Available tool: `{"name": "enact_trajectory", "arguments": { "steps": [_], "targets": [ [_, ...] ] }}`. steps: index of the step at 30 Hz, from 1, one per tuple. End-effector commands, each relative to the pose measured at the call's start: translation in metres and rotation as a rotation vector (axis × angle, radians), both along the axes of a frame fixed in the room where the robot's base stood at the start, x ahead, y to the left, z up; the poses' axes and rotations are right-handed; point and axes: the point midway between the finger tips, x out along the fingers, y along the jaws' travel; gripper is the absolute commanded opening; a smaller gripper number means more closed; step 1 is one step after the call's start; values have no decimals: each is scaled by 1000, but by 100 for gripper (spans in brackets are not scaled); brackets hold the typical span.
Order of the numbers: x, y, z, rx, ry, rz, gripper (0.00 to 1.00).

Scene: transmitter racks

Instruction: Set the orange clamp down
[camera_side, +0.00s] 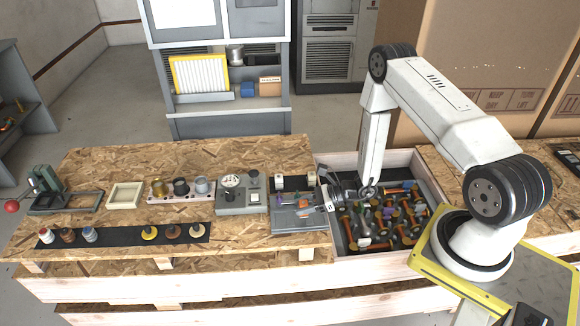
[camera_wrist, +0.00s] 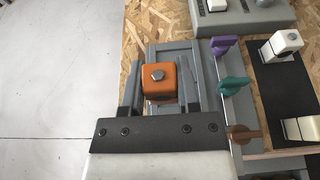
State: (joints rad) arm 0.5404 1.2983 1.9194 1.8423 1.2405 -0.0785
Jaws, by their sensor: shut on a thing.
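The orange clamp (camera_wrist: 158,80), a block with a grey bolt head on top, sits between the two fingers of my gripper (camera_wrist: 159,88) in the wrist view. My gripper is shut on it. The grey fixture (camera_wrist: 180,53) lies below and around the clamp; I cannot tell whether the clamp touches it.
Purple (camera_wrist: 222,45), teal (camera_wrist: 234,86) and brown (camera_wrist: 243,133) levers stand close right of my gripper. White blocks (camera_wrist: 282,45) sit on a black mat (camera_wrist: 272,85) beyond them. A wooden bin (camera_side: 425,258) of mixed parts is right of the fixture; a grey gauge box (camera_side: 240,197) is left.

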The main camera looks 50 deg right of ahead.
Motion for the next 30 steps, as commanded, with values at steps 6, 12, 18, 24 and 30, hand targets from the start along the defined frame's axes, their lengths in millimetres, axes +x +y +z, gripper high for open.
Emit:
{"name": "enact_trajectory", "arguments": {
  "steps": [6, 12, 18, 24, 30],
  "targets": [
    [10, 0, -13, 0, 0, 2, 0],
    [10, 0, -32, 1, 3, 1, 0],
    [10, -1, -38, 0, 0, 1, 0],
    [10, 0, -38, 0, 0, 1, 0],
    [10, -1, -42, 0, 0, 1, 0]
  ]
}}
